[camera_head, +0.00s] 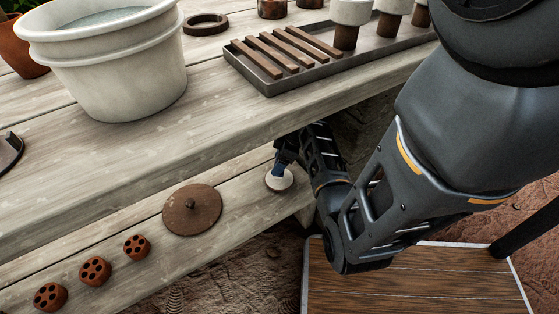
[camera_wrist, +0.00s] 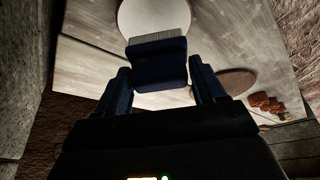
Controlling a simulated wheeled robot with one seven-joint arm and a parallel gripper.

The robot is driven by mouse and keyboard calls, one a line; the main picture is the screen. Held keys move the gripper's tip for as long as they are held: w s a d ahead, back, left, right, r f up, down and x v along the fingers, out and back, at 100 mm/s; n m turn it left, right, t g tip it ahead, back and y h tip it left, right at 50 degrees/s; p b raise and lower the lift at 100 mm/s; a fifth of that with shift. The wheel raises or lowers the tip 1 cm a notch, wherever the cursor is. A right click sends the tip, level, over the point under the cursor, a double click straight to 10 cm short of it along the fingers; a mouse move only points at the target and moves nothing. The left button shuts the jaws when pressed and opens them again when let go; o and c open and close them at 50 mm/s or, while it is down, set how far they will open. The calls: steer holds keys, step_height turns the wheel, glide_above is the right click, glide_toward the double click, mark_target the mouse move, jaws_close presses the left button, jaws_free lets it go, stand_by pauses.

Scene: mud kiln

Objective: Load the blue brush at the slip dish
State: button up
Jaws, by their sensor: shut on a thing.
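The blue brush (camera_wrist: 159,68) is between the two fingers of my gripper (camera_wrist: 162,80), which is shut on it. Its pale bristles (camera_wrist: 157,43) point away from the gripper toward a round white dish, the slip dish (camera_wrist: 154,14). The dish (camera_head: 280,181) lies on the lower shelf near its right end.
A brown knobbed disc (camera_head: 191,213) and several holed clay pieces (camera_head: 95,271) lie left of the dish on the lower shelf. The tabletop (camera_head: 150,150) overhangs it, bearing a white tub (camera_head: 115,70) and a dark tray (camera_head: 262,84). A wooden surface (camera_head: 415,280) stands at lower right.

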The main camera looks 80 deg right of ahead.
steer(key=shift+r+p, duration=1.65)
steer(key=shift+r, duration=0.2)
